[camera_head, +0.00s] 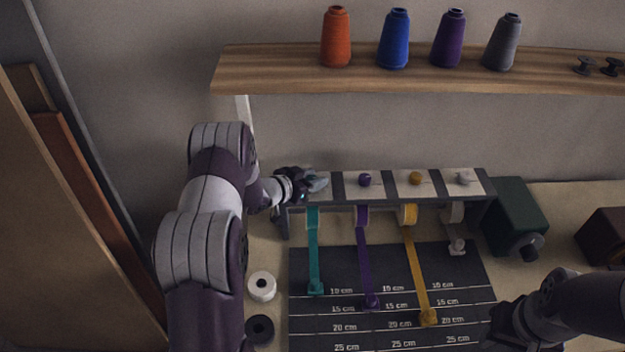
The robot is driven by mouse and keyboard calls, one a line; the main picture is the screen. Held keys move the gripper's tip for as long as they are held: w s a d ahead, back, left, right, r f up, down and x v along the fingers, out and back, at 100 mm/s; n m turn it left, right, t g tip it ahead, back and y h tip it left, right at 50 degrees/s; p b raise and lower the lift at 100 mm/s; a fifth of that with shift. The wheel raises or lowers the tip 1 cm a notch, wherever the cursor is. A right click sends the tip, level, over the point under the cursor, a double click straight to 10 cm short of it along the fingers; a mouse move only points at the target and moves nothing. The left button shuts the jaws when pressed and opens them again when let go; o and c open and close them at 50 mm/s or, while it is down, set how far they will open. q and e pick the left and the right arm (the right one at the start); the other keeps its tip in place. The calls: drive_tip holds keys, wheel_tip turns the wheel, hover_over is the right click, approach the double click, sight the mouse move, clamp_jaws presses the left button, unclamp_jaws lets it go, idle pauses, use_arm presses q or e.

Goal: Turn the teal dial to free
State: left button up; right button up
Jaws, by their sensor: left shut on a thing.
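My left gripper (319,183) is at the leftmost panel of the dial rack, shut on the teal dial, which its fingers hide. The dial's setting cannot be read. A teal ribbon (313,245) hangs below that panel and runs down the dark measuring mat (380,262), its teal end clip (316,287) near the 10 cm line. The purple dial (364,179), yellow dial (416,178) and grey dial (463,177) sit to the right along the rack. My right gripper (497,328) is low at the right, dark, its fingers unclear.
A purple ribbon (363,262) and a yellow ribbon (417,265) reach further down the mat. A white roll (262,286) and a black roll (260,329) lie left of it. A dark green box (515,212) stands right of the rack. A wooden shelf (290,72) with thread cones hangs above.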

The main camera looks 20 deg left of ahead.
use_arm(q)
drive_tip(key=n+t+y+b, duration=0.1)
drive_tip(key=n+y+b, duration=0.3)
drive_tip(key=n+y, duration=0.1)
drive_tip(key=shift+f+y, duration=0.15)
drive_tip(key=shift+y, duration=0.35)
drive_tip(key=n+y, duration=0.1)
drive_tip(key=n+y+b, duration=0.1)
drive_tip(key=y, duration=0.1)
drive_tip(key=shift+r+n+b, duration=0.2)
drive_tip(key=shift+n+b, duration=0.1)
drive_tip(key=shift+n+g+y, duration=0.4)
drive_tip(key=shift+n+y, duration=0.1)
drive_tip(key=shift+r+n+g+y+p, duration=0.2)
drive_tip(key=shift+n+g+y+p, duration=0.25)
drive_tip(key=shift+n+y, duration=0.5)
drive_tip(key=n+g+y+p, duration=0.1)
drive_tip(key=n+g+y, duration=0.1)
drive_tip(key=n+y, duration=0.1)
drive_tip(key=shift+w+g+p, duration=0.1)
drive_tip(key=shift+g+p, duration=0.15)
drive_tip(key=shift+p, duration=0.05)
drive_tip(key=shift+n+g+y+p, duration=0.45)
drive_tip(key=shift+n+g+y, duration=0.6)
drive_tip(key=shift+n+g, duration=0.5)
drive_tip(key=shift+n, duration=0.3)
drive_tip(key=o, duration=1)
drive_tip(key=shift+a, duration=0.1)
drive_tip(key=shift+c, duration=0.2)
